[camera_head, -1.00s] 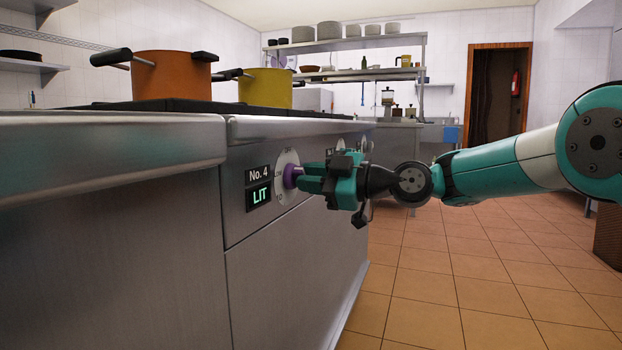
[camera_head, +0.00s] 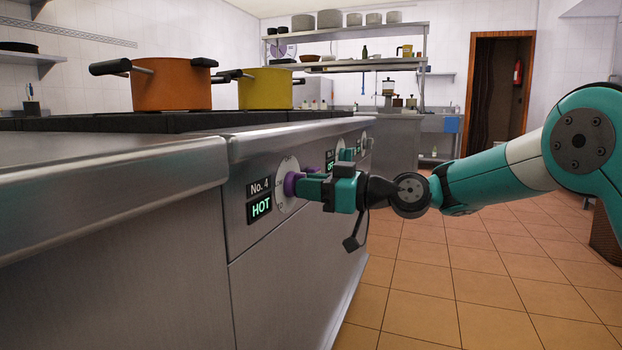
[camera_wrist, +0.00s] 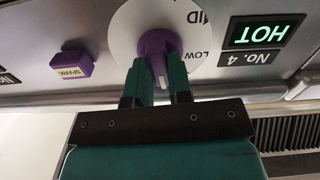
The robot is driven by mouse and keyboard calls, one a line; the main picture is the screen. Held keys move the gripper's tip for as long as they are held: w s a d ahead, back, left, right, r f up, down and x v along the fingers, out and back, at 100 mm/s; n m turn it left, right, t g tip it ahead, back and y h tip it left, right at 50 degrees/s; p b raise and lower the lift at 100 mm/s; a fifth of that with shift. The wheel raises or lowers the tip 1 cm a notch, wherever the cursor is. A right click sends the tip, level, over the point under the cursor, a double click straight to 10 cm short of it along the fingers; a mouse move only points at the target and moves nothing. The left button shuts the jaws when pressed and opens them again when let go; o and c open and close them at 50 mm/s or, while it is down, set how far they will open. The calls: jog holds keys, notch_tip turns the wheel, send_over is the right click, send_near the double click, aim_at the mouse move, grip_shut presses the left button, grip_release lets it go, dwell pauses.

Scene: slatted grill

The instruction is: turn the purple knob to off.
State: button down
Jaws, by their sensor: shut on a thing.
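The purple knob (camera_head: 291,184) is on the front panel of the stove, in front of a pale round dial (camera_head: 286,206). The label beside it reads "No. 4", and the lit display (camera_head: 260,207) reads "HOT". My gripper (camera_head: 305,186) is shut on the knob, one finger on each side. In the wrist view the knob (camera_wrist: 158,48) sits between the two teal fingers, its white mark near the lower end. "LOW" and part of "MID" show on the dial there; the rest of its lettering is hidden or out of view.
A purple "SPARK" button (camera_wrist: 72,71) is beside the dial in the wrist view. Another display (camera_head: 330,160) and more dials are farther along the panel. An orange pot (camera_head: 171,84) and a yellow pot (camera_head: 265,88) stand on the stove.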

jog(key=shift+m, duration=0.6)
jog(key=c, duration=1)
grip_release()
jog(key=shift+c, duration=0.2)
jog(key=shift+d, duration=0.1)
jog(key=b+v, duration=1.6)
jog(key=v, duration=0.1)
jog(key=shift+b, duration=0.35)
jog(key=shift+s+d, duration=0.1)
